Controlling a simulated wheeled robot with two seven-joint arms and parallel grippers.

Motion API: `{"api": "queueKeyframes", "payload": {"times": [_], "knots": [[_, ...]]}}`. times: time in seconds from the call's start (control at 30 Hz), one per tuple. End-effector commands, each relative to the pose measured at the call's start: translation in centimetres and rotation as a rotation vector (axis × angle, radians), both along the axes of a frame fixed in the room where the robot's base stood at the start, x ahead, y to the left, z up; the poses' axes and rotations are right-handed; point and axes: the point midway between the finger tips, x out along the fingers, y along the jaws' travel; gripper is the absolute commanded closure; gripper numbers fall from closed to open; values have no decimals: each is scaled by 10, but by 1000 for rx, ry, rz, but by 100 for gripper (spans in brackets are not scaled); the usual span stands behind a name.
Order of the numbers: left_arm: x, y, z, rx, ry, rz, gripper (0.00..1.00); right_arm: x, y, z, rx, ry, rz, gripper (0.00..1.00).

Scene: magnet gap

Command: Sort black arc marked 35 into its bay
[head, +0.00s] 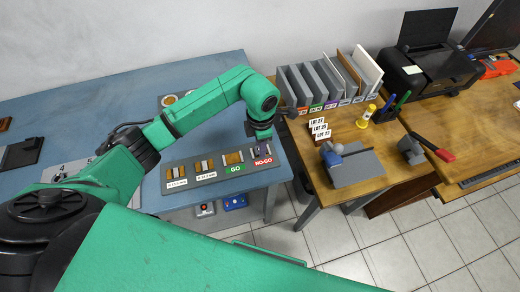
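A grey tray (220,178) with several bays stands on the blue table. Its front labels include a green GO label (236,169) and a red NO-GO label (263,161). The GO bay (232,158) shows a tan floor. My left gripper (263,137) points down over the NO-GO bay at the tray's right end. Its fingers are too small and too hidden to tell open from shut. Something dark and purplish shows in the NO-GO bay below it, too small to identify. No black arc marked 35 can be made out. My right gripper is not in view.
A row of grey dividers (310,84) and small LOT cards (319,128) stand on the wooden table to the right. The blue table's back left is mostly clear.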

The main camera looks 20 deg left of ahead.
Motion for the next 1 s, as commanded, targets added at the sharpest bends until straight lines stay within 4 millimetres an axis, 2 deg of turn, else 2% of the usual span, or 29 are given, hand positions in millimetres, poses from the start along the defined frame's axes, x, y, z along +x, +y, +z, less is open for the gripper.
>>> {"api": "queueKeyframes", "payload": {"times": [0.13, 0.57, 1.0], "knots": [[0, 0, 7, 0, -1, 0, 100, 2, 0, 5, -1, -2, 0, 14], [0, 0, 50, 0, -2, 0, 100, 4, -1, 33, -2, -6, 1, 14], [0, 0, 50, 0, 0, -1, 100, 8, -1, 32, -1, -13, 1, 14]]}}
